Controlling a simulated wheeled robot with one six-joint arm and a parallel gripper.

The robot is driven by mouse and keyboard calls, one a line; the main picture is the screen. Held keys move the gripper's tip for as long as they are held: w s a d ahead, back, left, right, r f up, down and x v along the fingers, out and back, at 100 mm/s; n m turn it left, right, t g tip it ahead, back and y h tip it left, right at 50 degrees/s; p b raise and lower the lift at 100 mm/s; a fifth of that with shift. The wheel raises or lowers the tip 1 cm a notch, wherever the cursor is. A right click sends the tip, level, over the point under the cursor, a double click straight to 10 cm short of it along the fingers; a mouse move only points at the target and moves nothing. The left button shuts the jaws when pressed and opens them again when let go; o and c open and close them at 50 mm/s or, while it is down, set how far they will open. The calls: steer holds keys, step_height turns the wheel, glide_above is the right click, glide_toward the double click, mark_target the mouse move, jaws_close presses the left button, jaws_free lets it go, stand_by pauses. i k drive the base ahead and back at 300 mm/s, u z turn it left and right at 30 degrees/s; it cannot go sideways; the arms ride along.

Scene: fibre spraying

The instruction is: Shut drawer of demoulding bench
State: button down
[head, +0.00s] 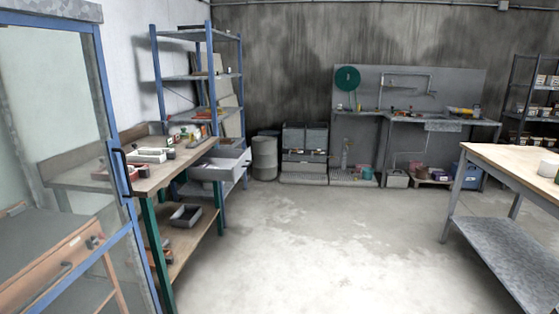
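A wooden-topped bench with green legs (183,184) stands at the left, with small items on its top. A grey open-topped drawer (238,167) juts out to the right at the bench's far end, just below top height, and looks pulled out. Part of it is hidden behind the bench top, and I cannot tell for sure how it joins the bench. My gripper is not in view.
A glass door with a blue frame (103,88) and dark handle stands at the near left, partly before the bench. A blue-post shelf (198,77) stands behind the drawer. Another wooden-topped table (507,160) is at the right. The concrete floor (330,240) between is clear.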

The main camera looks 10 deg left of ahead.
mark_target(233, 163)
steer(key=i, duration=1.5)
steer(key=u, duration=0.8)
steer(key=i, duration=1.65)
steer(key=u, duration=0.6)
